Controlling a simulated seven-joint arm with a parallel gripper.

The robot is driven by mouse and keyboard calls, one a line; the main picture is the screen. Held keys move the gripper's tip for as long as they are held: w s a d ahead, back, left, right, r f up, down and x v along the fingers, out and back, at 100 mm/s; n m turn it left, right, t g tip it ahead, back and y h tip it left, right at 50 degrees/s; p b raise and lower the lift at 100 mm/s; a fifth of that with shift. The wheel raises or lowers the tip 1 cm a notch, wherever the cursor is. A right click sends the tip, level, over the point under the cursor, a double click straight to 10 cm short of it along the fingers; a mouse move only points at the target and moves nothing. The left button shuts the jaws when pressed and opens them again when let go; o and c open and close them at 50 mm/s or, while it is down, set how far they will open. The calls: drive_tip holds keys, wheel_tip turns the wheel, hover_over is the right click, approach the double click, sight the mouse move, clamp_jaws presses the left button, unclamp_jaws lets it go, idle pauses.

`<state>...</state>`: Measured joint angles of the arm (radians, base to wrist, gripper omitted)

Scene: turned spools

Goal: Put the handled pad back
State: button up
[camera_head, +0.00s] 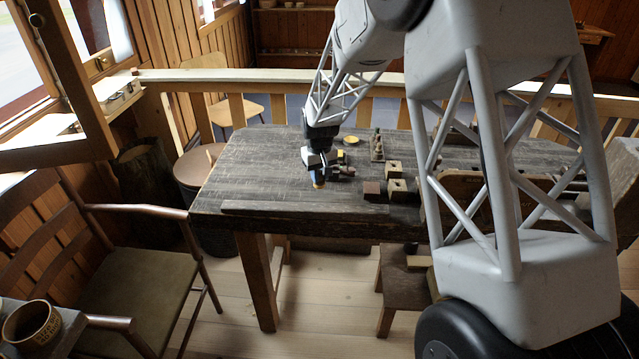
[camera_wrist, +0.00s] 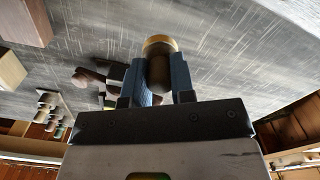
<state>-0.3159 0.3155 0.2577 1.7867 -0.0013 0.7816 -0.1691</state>
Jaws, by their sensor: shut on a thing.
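My gripper (camera_head: 318,178) is low over the left part of the dark wooden table (camera_head: 262,160). In the wrist view its two blue fingers (camera_wrist: 158,84) are shut on the handled pad (camera_wrist: 158,66), gripping its brown rounded handle. The pad's yellow-tan end (camera_wrist: 160,41) points away from the wrist; in the head view this end (camera_head: 319,185) shows just under the fingertips. I cannot tell whether it touches the table.
Right of my gripper stand a dark red-brown block (camera_head: 371,190) and wooden blocks with holes (camera_head: 398,187) (camera_head: 394,167). A rack with several small spools (camera_head: 377,147) is farther back. Small dark pieces (camera_head: 346,170) lie close beside the gripper. The table's left part is clear.

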sight(320, 172)
idle(0.3)
drive_tip(key=shift+f, duration=1.75)
drive_tip(key=shift+f, duration=0.15)
drive_tip(key=o, duration=0.9)
drive_tip(key=shift+r, duration=6.15)
drive_tip(key=shift+d+r, duration=0.1)
